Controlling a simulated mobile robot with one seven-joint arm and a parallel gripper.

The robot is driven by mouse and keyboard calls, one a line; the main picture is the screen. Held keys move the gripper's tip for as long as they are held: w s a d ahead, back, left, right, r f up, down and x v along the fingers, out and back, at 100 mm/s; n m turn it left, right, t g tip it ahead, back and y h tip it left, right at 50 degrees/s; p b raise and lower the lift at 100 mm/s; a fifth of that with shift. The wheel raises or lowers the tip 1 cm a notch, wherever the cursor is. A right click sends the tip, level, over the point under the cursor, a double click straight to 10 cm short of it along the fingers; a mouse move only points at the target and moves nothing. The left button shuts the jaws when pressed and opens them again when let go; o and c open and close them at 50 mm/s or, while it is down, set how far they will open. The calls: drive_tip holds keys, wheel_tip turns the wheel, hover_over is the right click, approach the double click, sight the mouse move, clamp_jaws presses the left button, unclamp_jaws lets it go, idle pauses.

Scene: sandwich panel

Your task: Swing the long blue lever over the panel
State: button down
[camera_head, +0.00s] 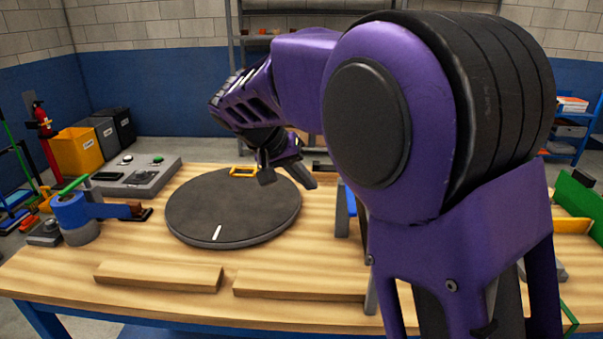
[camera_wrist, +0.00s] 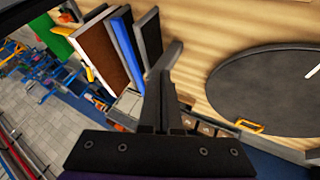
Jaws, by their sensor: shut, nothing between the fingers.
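A blue lever arm (camera_head: 106,211) reaches right from a blue drum (camera_head: 72,210) on a grey base at the left of the bench. Its end is dark brown, and a green handle (camera_head: 74,184) shows above the drum. My gripper (camera_head: 286,174) is over the back right edge of this plate, well right of the lever. In the wrist view my gripper (camera_wrist: 168,72) is shut and empty. The lever is not in the wrist view.
A grey button box (camera_head: 140,178) stands behind the lever. Two wooden strips (camera_head: 160,276) lie along the bench front. A yellow bracket (camera_head: 244,171) is at the plate's back edge. Upright panels, brown (camera_wrist: 96,52), blue (camera_wrist: 128,52) and grey (camera_wrist: 148,38), stand beside my gripper.

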drive_tip(key=w+d+f, duration=0.1)
drive_tip(key=d+f, duration=0.2)
drive_tip(key=d, duration=0.3)
drive_tip(key=shift+w+f, duration=0.3)
drive_tip(key=shift+w, duration=0.05)
drive_tip(key=shift+d, duration=0.1)
drive_tip(key=d+n+t+y+b, duration=0.1)
drive_tip(key=d+n+b, duration=0.2)
drive_tip(key=d, duration=0.3)
drive_tip(key=shift+a+b, duration=0.15)
drive_tip(key=shift+b, duration=0.15)
drive_tip(key=shift+w+a, duration=0.15)
drive_tip(key=shift+a, duration=0.55)
